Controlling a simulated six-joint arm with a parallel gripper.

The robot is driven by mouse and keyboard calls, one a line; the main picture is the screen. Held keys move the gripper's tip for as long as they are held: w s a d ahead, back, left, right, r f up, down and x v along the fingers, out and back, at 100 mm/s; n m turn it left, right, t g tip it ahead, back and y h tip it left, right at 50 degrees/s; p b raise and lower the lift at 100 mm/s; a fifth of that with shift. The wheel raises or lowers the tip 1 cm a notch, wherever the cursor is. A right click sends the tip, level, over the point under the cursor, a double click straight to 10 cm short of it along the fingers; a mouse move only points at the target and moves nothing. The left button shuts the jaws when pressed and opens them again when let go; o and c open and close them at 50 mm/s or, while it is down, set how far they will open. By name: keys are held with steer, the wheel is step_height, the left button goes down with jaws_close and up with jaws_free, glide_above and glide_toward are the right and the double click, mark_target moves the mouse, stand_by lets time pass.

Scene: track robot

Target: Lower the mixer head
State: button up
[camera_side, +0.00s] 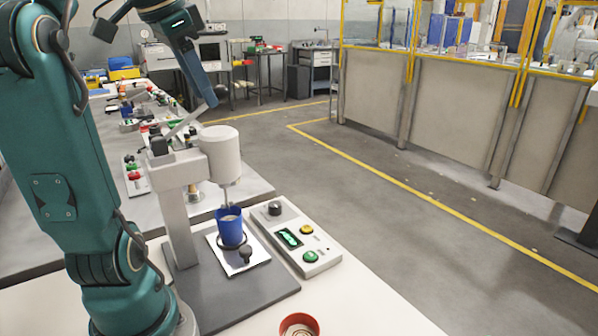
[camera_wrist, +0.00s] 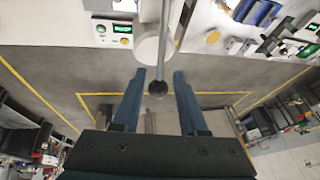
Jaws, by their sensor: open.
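The mixer stands on a dark plate, with a grey column (camera_side: 180,225) and a white cylindrical head (camera_side: 222,155). A thin shaft hangs from the head, its lower end at the mouth of a blue cup (camera_side: 231,232). A grey lever (camera_side: 190,120) slants up from the mixer to a black ball knob (camera_side: 221,91). My gripper (camera_side: 211,101) is above the head, beside the knob. In the wrist view my gripper (camera_wrist: 158,73) is open, with the knob (camera_wrist: 157,89) appearing between its fingers. I cannot tell whether they touch it. The head (camera_wrist: 150,48) is behind the lever.
A control box (camera_side: 295,238) with a display and buttons lies right of the mixer. The cup stands on a white pad (camera_side: 237,258). A red cup (camera_side: 299,325) is at the front edge of the picture. Other stations fill the left bench. The floor on the right is open.

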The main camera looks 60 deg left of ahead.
steer(key=shift+x, duration=1.7)
jaws_close()
steer(key=shift+d, duration=0.1)
